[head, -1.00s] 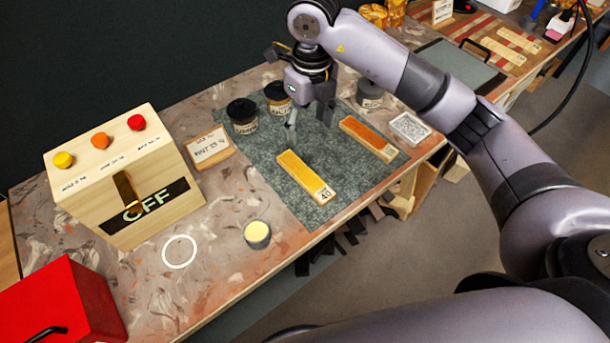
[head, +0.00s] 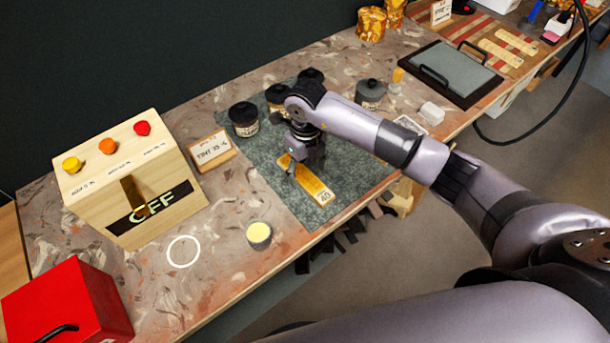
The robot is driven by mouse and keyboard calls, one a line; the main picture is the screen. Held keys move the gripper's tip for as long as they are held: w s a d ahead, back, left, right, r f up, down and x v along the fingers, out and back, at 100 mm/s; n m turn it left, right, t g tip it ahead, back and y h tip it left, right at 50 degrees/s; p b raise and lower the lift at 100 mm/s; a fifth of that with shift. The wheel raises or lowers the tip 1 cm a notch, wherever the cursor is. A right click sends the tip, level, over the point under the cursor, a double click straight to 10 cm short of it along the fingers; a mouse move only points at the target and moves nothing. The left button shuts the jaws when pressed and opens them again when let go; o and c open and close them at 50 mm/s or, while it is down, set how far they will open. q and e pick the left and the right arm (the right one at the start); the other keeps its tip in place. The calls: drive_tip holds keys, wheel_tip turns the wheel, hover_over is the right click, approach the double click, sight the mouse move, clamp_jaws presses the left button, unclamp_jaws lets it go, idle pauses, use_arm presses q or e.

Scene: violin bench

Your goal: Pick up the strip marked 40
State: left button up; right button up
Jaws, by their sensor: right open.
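The strip marked 40 (head: 317,187) is a yellow-orange bar with a pale labelled end towards the bench's front edge. It lies flat on the grey-green mat (head: 310,214). My right gripper (head: 303,170) is open, pointing down at the far end of this strip, with its fingers around or just above it. I cannot tell whether they touch it. The gripper hides part of that far end. The second, orange strip is hidden behind my right arm. My left gripper is not in view.
Dark lidded jars (head: 243,118) stand along the mat's back edge, close to my right arm. A wooden box with coloured knobs (head: 130,180), a small sign (head: 212,150), a cup (head: 259,235) and a red box (head: 68,305) stand to the left.

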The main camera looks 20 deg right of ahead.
sight(305, 179)
drive_tip(key=shift+a+f, duration=0.1)
drive_tip(key=shift+f, duration=1.2)
drive_tip(key=shift+c, duration=0.5)
drive_tip(key=c, duration=1.2)
